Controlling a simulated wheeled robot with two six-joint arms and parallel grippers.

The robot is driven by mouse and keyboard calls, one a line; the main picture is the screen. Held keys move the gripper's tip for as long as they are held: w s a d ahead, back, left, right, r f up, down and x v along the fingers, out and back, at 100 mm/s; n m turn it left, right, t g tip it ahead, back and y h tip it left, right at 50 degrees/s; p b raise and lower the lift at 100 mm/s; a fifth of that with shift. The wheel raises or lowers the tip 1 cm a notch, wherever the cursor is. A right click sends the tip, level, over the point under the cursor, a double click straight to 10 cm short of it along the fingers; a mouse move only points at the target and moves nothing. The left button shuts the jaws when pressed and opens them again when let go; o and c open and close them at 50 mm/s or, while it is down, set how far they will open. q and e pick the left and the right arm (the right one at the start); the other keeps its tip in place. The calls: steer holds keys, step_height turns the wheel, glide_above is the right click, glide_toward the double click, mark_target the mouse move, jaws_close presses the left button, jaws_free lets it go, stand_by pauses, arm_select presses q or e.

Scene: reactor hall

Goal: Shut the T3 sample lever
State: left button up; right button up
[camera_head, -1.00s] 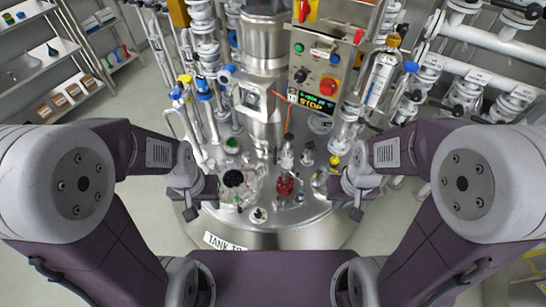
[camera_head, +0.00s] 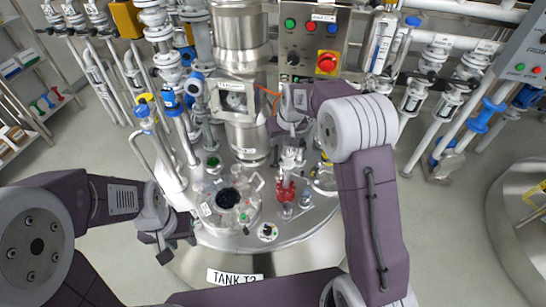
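The tank labelled TANK T3 (camera_head: 235,277) stands in front of me, its round metal lid crowded with fittings. A red fitting (camera_head: 286,190) stands on the lid right of centre. I cannot tell for certain which part is the sample lever. My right gripper (camera_head: 292,132) is above and behind the red fitting, pointing toward the back of the lid; its fingertips are too small and crowded to read. My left gripper (camera_head: 176,250) hangs at the left front edge of the lid, apart from the fittings; its finger gap is not clear.
A glass-like port with a dark centre (camera_head: 229,199) sits left of the red fitting. A control box (camera_head: 312,45) with buttons and a red knob stands behind. Blue-handled pipes (camera_head: 170,100) crowd the left. Another tank (camera_head: 515,225) stands at right, with open floor between.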

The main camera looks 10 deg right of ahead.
mark_target(277, 147)
steer(key=b+x, duration=0.1)
steer(key=x, duration=0.7)
steer(key=shift+w+a+f, duration=0.15)
steer(key=shift+f, duration=0.2)
jaws_close()
stand_by(1.0)
